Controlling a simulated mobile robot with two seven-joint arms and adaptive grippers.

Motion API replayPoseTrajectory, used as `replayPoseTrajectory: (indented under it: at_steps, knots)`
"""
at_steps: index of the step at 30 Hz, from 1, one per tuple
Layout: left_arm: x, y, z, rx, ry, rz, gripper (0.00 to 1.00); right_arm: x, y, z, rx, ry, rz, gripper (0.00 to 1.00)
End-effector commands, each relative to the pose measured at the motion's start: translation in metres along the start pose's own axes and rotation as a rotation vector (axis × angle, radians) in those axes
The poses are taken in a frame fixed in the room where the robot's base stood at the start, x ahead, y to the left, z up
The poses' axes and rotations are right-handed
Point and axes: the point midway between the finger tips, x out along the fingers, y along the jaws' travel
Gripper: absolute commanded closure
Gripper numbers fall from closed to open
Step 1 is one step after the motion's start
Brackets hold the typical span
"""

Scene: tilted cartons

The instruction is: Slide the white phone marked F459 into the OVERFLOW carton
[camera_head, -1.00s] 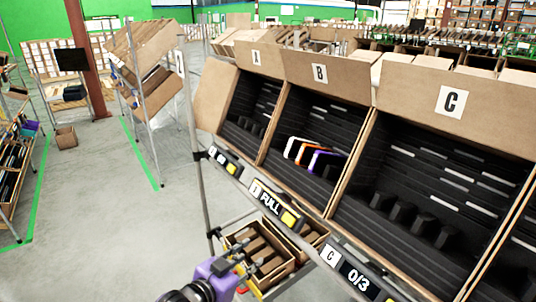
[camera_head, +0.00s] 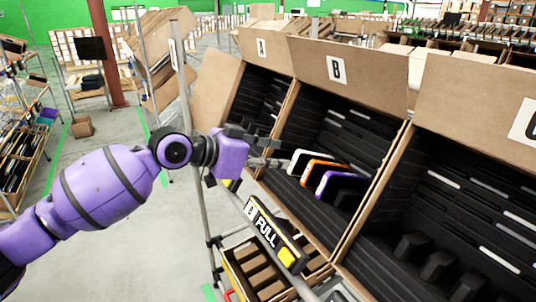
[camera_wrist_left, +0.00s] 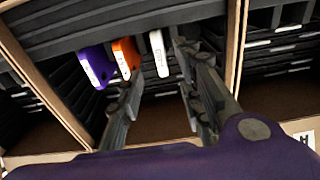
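The white phone (camera_head: 297,159) stands leaning at the left end of a short row in carton B, beside an orange phone (camera_head: 312,172) and a purple phone (camera_head: 324,182). In the left wrist view the white phone (camera_wrist_left: 158,53) shows its narrow edge with small dark lettering, too small to read. My left gripper (camera_head: 274,152) is at the mouth of carton B, just left of the white phone. Its fingers are apart with nothing between them; the white phone lies ahead of the gap. My right gripper is out of view. No OVERFLOW label is readable.
Carton B (camera_head: 375,64) has a yellow-buttoned FULL display (camera_head: 272,234) below its front. Carton A (camera_head: 265,50) is left of it. The carton at right (camera_head: 475,90) holds black dividers. A lower carton (camera_head: 236,277) holds brown boxes. A metal post (camera_head: 187,80) stands behind my arm.

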Motion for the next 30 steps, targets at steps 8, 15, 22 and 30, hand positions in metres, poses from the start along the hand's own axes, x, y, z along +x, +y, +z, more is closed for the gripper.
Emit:
replayPoseTrajectory:
  at_steps: [8, 15, 22, 30]
  knots:
    - [0.043, 0.001, -0.003, 0.001, 0.003, 0.0, 0.66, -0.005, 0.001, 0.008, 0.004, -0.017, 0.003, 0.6]
    - [0.061, 0.0, -0.001, 0.001, 0.001, -0.001, 0.66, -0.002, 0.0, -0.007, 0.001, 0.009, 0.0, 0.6]
    - [0.062, 0.0, 0.0, 0.001, 0.001, -0.001, 0.66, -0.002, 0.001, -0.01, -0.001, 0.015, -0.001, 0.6]
    - [0.062, 0.0, 0.0, 0.001, 0.001, -0.001, 0.97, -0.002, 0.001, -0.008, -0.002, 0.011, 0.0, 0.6]
